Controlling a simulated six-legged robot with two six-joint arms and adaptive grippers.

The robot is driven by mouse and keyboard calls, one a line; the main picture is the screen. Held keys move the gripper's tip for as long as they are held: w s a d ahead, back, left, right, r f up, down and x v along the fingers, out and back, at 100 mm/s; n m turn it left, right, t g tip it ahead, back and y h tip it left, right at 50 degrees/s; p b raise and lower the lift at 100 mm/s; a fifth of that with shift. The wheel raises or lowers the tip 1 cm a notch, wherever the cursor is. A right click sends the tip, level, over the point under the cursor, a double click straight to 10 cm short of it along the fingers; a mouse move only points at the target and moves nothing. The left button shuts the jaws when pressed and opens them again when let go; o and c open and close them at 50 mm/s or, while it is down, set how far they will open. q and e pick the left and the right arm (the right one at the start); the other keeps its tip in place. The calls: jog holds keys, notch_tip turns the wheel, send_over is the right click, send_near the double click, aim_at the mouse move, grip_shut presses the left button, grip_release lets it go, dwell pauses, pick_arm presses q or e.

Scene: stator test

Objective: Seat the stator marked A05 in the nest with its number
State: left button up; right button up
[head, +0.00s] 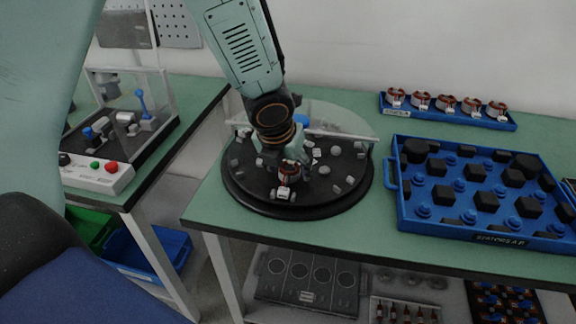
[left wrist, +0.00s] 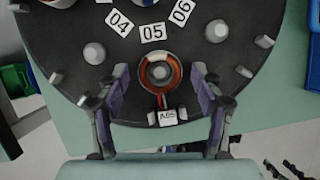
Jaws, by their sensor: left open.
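The stator marked A05 (left wrist: 147,80) is a copper-wound ring with a white tag (left wrist: 168,117) at its near side. It sits on the black round plate (left wrist: 60,35), by the label 05 (left wrist: 152,32), with a grey round centre showing in its ring. In the head view the stator (head: 290,178) is at the plate's front. My left gripper (left wrist: 160,75) is open, one finger on each side of the stator, with gaps visible. In the head view the left gripper (head: 287,155) hangs above it. Whether the stator is fully down cannot be told. My right gripper is not in view.
Labels 04 (left wrist: 118,22) and 06 (left wrist: 181,12) flank 05, with bare grey posts nearby. A clear curved guard (head: 345,118) stands behind the plate. A blue tray of stators (head: 510,124) and a large blue crate (head: 400,205) are at right. A control box (head: 95,175) is at left.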

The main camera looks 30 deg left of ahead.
pick_arm(q)
jog(key=shift+r, duration=0.1)
dwell(0.3)
jog(key=v, duration=1.1)
jog(key=shift+s+r, duration=0.15)
jog(key=shift+r, duration=0.2)
jog(key=shift+o, duration=0.2)
dwell(1.0)
